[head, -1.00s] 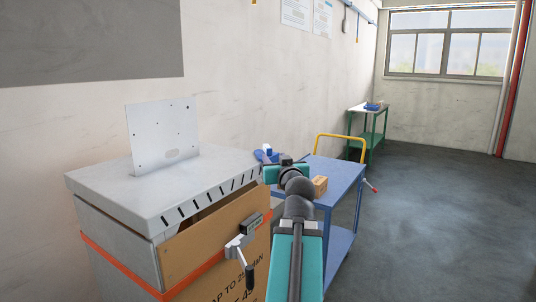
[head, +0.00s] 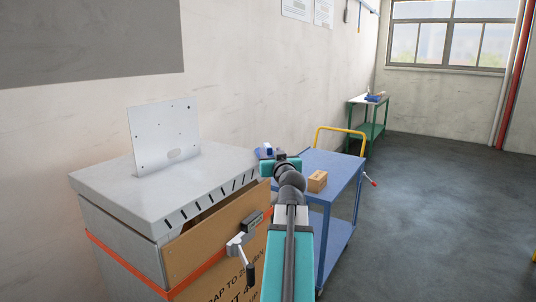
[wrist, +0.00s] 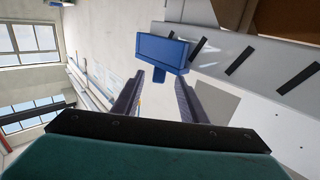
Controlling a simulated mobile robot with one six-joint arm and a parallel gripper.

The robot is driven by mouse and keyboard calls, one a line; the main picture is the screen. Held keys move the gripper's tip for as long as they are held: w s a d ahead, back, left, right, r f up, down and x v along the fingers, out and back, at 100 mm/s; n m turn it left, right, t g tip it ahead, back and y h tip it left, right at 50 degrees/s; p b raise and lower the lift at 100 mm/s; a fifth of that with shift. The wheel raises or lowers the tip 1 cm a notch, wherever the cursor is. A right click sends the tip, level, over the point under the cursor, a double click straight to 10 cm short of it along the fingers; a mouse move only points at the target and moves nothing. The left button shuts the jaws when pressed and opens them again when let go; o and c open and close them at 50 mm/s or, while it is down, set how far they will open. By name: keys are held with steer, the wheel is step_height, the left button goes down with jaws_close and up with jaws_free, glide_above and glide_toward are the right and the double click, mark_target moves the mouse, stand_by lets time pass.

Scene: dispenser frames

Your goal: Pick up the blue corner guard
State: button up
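A blue piece that looks like the corner guard (wrist: 162,52) shows in the wrist view, with a wide flat plate and a short tab below it. It lies just beyond the tips of my gripper (wrist: 159,82), beside the slotted edge of the grey box top. The two dark fingers are apart with nothing between them. I cannot tell whether they touch the tab. In the head view a small blue piece (head: 263,153) shows just left of my wrist, at the far end of the box; my arm hides the fingers there.
The grey-topped box (head: 125,197) with an upright metal plate (head: 163,136) and strapped cardboard front stands at left. A blue cart (head: 338,168) carries a small wooden block (head: 317,181). A green table (head: 360,98) stands farther back.

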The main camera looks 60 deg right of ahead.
mark_target(268, 144)
steer(key=shift+x, duration=0.8)
steer(key=shift+p+x, duration=0.9)
steer(key=shift+x, duration=1.7)
steer(key=shift+s, duration=0.1)
jaws_close()
steer(key=shift+r, duration=0.1)
